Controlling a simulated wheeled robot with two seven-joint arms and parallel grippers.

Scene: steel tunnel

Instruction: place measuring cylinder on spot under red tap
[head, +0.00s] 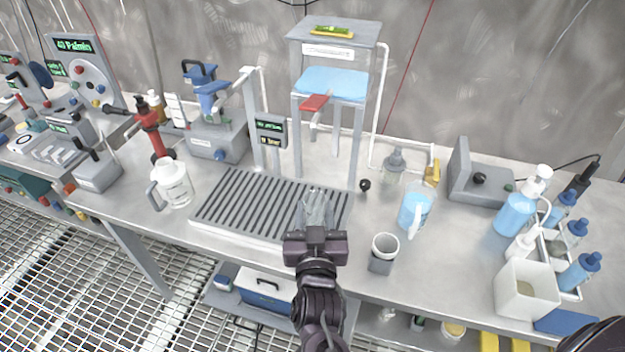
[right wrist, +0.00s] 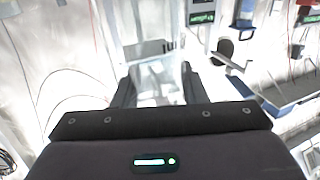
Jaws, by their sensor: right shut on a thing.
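The red tap (head: 314,103) sticks out from the front of a grey stand, below a tank of blue liquid (head: 333,84). Below it is the right part of a slatted drip tray (head: 235,205). My right gripper (head: 316,222) is at the tray's front right, shut on a clear, see-through vessel, the measuring cylinder (head: 317,203). It looks roughly upright; I cannot tell whether its base touches the slats. The right wrist view shows the pale cylinder (right wrist: 155,76) between the two dark fingers. The spot itself cannot be made out.
A grey cup (head: 384,250) and a jug of blue liquid (head: 415,208) stand right of the tray. A white jug (head: 173,184) stands to its left. A post with a small display (head: 270,132) rises behind the tray. White pipes run beside the stand.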

